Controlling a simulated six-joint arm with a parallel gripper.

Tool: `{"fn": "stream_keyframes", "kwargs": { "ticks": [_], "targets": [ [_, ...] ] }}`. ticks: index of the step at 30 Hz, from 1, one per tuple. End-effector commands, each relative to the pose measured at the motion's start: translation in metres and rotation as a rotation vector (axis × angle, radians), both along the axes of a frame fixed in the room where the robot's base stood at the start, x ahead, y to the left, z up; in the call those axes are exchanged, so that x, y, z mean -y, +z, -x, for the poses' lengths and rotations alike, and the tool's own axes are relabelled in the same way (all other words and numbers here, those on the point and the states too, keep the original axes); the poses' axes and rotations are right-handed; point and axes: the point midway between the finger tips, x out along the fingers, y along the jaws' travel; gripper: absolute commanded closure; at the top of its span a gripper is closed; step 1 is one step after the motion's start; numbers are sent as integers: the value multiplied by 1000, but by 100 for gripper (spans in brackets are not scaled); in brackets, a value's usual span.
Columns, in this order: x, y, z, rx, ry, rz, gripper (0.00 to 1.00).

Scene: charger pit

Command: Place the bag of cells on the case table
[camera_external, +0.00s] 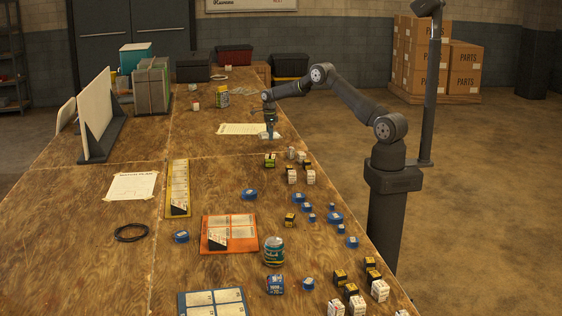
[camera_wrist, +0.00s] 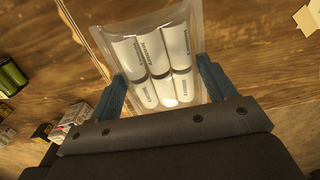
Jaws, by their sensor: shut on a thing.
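The bag of cells (camera_wrist: 152,55) is a clear pouch with several white cylinders in two rows. In the wrist view it lies between the two blue fingers of my gripper (camera_wrist: 163,78), which is shut on it. In the external view my gripper (camera_external: 270,132) points down low over the wooden table, near its right edge. The bag is small and hard to make out there. I cannot tell whether it touches the wood. The long wooden table (camera_external: 140,240) has seams across its top; I cannot tell which section is the case table.
A white sheet (camera_external: 235,128) lies just left of my gripper. Small boxes (camera_external: 300,175) and a green item (camera_external: 270,159) stand close in front. A white upright panel (camera_external: 97,115) stands left. Dark bins are at the back.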

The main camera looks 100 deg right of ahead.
Motion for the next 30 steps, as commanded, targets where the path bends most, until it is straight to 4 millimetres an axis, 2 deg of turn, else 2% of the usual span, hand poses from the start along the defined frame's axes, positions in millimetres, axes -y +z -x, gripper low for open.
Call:
{"fn": "stream_keyframes", "kwargs": {
  "ticks": [5,12,22,23,24,26,30],
  "targets": [
    [0,-10,-3,0,-1,0,58],
    [0,-40,-2,0,0,1,58],
    [0,-43,-2,1,0,1,58],
    [0,-44,-2,0,0,0,22],
    [0,-44,-2,0,0,1,14],
    [0,-44,-2,0,0,1,2],
    [0,-44,-2,0,0,0,2]
  ]
}}
